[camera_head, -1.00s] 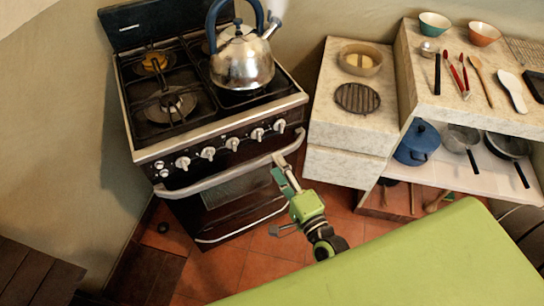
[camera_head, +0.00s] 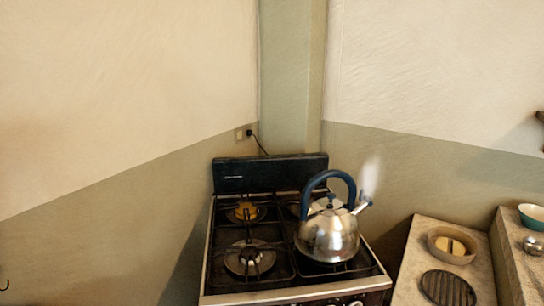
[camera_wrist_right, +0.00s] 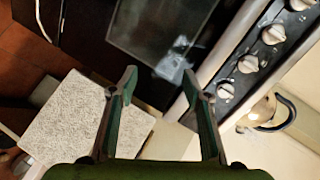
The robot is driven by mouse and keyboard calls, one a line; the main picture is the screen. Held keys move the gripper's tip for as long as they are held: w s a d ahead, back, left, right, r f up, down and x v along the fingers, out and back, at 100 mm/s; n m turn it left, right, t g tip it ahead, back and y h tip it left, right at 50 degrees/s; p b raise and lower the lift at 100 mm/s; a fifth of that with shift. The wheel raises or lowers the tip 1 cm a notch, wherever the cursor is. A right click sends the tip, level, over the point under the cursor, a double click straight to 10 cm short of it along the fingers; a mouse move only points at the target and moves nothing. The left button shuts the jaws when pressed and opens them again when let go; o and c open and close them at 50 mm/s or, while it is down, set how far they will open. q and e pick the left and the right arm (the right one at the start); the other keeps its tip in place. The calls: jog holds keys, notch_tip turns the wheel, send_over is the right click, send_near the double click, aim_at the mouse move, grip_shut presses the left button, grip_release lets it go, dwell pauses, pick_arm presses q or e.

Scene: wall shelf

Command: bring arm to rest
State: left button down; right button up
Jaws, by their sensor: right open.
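My right gripper (camera_wrist_right: 160,85) shows in the right wrist view with its two green fingers spread apart and nothing between them. The stove's dark oven door (camera_wrist_right: 150,35) and its row of knobs (camera_wrist_right: 250,63) lie beyond the fingers. My arms are out of the head view, and my left gripper is in neither current view.
A steaming steel kettle (camera_head: 328,232) with a blue handle stands on the stove (camera_head: 252,286), at a right-hand burner. To the right, a stone counter (camera_head: 405,293) holds a bowl (camera_head: 452,246) and a round grate (camera_head: 447,289). Walls close in the corner behind.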

jog(key=s+d+f+n+g, duration=0.1)
jog(key=s+f+n+g, duration=0.3)
jog(key=s+f, duration=0.55)
jog(key=s+d+f+n+g, duration=0.1)
jog(key=s+f+n+g, duration=0.4)
jog(key=f, duration=0.8)
jog(key=s+d+f+n+g+h, duration=0.1)
jog(key=s+f, duration=0.4)
jog(key=s, duration=0.5)
jog(key=s+d+f+n+g+h, duration=0.1)
jog(key=s+d+f+n+g, duration=0.1)
jog(key=s, duration=0.9)
notch_tip(320, 180, down, 3)
jog(key=shift+s+r+n+g, duration=0.2)
jog(key=shift+n+g, duration=0.4)
jog(key=shift+n, duration=0.6)
